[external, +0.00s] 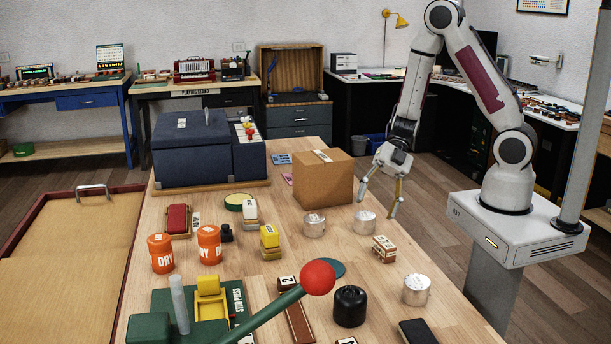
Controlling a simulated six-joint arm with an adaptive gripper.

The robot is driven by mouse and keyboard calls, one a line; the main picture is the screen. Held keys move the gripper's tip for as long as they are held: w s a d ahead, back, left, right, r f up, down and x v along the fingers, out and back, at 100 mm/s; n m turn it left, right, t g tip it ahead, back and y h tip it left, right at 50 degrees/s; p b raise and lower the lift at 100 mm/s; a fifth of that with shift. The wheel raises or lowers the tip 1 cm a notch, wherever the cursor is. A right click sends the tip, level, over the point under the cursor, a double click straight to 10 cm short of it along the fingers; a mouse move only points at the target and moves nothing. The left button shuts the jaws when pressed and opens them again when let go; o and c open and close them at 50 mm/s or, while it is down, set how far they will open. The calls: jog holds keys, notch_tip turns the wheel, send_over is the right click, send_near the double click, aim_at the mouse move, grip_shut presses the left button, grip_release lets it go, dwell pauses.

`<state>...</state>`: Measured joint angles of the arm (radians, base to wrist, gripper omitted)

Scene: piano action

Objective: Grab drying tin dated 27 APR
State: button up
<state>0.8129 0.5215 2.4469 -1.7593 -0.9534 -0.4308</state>
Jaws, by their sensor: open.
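Two orange tins marked "DRY" stand on the wooden table at the left: one (160,254) and, just right of it, another (209,245). They stand upright and apart. Their labels are partly turned away and I cannot read a date on either. My gripper (377,205) is open and empty, pointing down over the table's right edge beside the cardboard box. It is well to the right of both orange tins.
A cardboard box (323,178) and a dark blue case (192,148) stand at the back. A red-knobbed green lever (317,278) rises in front. A stamp with a yellow block (270,238) stands between.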

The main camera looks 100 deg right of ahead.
aim_at(370, 213)
jog(key=shift+s+a+f+m+y, duration=0.15)
jog(key=shift+s+f+y, duration=0.1)
jog(key=shift+s+y, duration=0.3)
jog(key=shift+s+a+f+m+y, duration=0.15)
jog(key=shift+s+f+y, duration=0.1)
jog(key=shift+s+y, duration=0.3)
jog(key=shift+s+d+f+m+t+y, duration=0.3)
jog(key=shift+s+d+m+t+y, duration=0.3)
jog(key=shift+m+t+y, duration=0.15)
jog(key=shift+s+d+f+m+t+y, duration=0.15)
jog(key=shift+d+f+m+t+y, duration=0.2)
jog(key=shift+d+m, duration=0.3)
jog(key=shift+s+d+f+m+t+h, duration=0.2)
jog(key=shift+d+f+m+t, duration=0.35)
jog(key=shift+d+m+t, duration=0.35)
jog(key=shift+s+d+f+m+t+h, duration=0.2)
jog(key=shift+d+f+m+t, duration=0.4)
jog(key=shift+d+m, duration=0.45)
jog(key=shift+s+d+f+m+t+h, duration=0.2)
jog(key=shift+d+f+m+t, duration=0.25)
jog(key=shift+d+m+t, duration=0.5)
jog(key=shift+w, duration=0.15)
jog(key=shift+x, duration=1.2)
jog(key=shift+x, duration=2.6)
jog(key=shift+r, duration=0.1)
